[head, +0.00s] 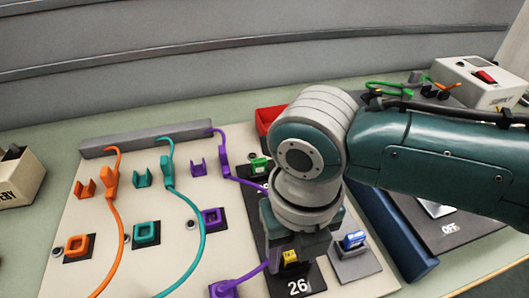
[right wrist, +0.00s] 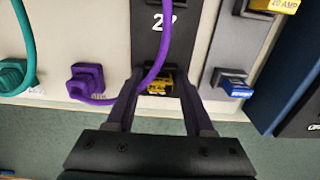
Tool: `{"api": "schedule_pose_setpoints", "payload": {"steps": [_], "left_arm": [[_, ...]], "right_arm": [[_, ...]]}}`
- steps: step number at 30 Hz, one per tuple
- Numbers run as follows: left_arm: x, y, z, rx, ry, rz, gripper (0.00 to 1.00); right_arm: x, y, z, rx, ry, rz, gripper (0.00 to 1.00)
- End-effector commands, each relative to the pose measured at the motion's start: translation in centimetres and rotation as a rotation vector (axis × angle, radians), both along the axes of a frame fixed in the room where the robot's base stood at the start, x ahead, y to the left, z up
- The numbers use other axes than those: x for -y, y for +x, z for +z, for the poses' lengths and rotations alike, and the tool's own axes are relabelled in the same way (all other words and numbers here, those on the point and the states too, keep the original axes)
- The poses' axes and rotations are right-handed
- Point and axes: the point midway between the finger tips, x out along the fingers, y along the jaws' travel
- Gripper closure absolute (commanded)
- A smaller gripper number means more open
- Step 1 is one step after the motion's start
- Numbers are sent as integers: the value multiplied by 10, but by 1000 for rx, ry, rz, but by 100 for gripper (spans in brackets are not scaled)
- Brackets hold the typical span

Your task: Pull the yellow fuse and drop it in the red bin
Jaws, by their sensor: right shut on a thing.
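The yellow fuse (head: 290,257) shows just below my right gripper, over the dark strip marked 26. In the right wrist view the yellow fuse (right wrist: 158,83) lies between the two fingers. My right gripper (right wrist: 159,88) is shut on it; in the head view the gripper (head: 292,246) points down at the strip. I cannot tell whether the fuse is still seated in its holder. The red bin (head: 268,116) stands at the back of the bench, partly hidden behind my right arm. My left gripper is not in view.
A blue fuse (head: 353,240) sits on a grey plate to the right. A green fuse (head: 259,164) is farther back on the strip. Purple (head: 222,289), teal (head: 147,232) and orange (head: 78,245) plugs and cables lie on the left board. A purple cable crosses near the gripper.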

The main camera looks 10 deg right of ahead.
Motion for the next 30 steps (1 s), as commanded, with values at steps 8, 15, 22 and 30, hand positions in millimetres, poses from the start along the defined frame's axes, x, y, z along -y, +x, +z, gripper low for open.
{"api": "schedule_pose_setpoints", "payload": {"steps": [8, 15, 22, 30], "left_arm": [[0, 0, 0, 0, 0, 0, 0], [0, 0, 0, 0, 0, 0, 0], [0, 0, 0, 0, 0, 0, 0], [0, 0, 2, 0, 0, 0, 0]], "right_arm": [[0, 0, 0, 0, 0, 1, 100], [0, 0, 0, 0, 0, 0, 21], [0, 0, 0, 0, 0, 0, 0], [0, 0, 5, 2, 1, 1, 0]]}}
